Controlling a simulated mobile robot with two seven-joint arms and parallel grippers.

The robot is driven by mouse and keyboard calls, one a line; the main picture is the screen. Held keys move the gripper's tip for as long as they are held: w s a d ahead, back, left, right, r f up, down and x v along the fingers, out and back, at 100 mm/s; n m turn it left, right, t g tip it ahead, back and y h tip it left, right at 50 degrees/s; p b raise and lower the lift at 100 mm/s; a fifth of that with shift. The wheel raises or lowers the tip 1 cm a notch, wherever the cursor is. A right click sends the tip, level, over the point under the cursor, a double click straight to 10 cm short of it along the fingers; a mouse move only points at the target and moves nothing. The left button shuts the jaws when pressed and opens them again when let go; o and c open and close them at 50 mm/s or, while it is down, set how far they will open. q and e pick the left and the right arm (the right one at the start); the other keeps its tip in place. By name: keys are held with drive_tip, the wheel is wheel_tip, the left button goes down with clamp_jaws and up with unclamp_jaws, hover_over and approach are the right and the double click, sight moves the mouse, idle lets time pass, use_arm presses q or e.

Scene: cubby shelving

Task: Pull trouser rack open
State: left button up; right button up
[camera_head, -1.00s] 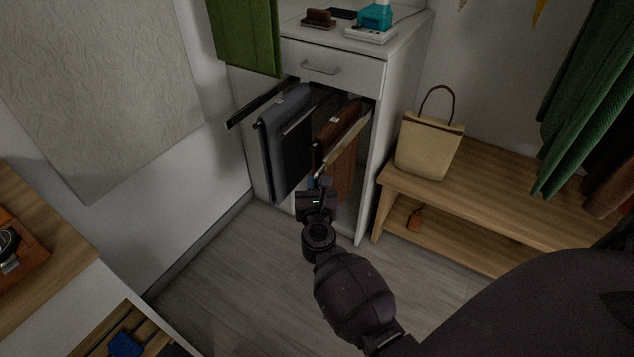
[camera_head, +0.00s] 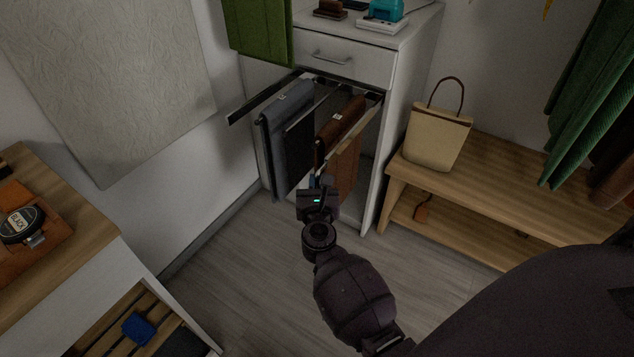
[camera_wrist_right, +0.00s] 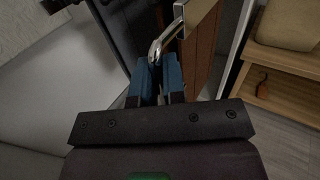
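The trouser rack (camera_head: 264,98) sticks out from the open bay under the drawer of the white cabinet, partly pulled out. Grey trousers (camera_head: 275,150) and brown trousers (camera_head: 346,172) hang from it. My right gripper (camera_head: 326,184) is at the front of the rack, below the brown trousers. In the right wrist view its two blue fingers (camera_wrist_right: 158,78) are close together on the curved metal handle (camera_wrist_right: 167,38) at the rack's front. The fingertips partly hide the handle. My left gripper is not in view.
The white drawer (camera_head: 345,62) above the rack is shut. A wooden bench (camera_head: 500,190) with a beige bag (camera_head: 437,138) stands at right. A wood-topped unit (camera_head: 75,240) is at lower left. The floor (camera_head: 245,270) before the cabinet is clear.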

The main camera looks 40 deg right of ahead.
drive_tip(key=shift+o, duration=0.5)
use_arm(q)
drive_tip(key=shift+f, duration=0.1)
use_arm(e)
drive_tip(key=shift+s, duration=0.1)
drive_tip(key=v, duration=0.7)
drive_tip(key=shift+s+a, duration=0.15)
drive_tip(key=shift+s, duration=0.05)
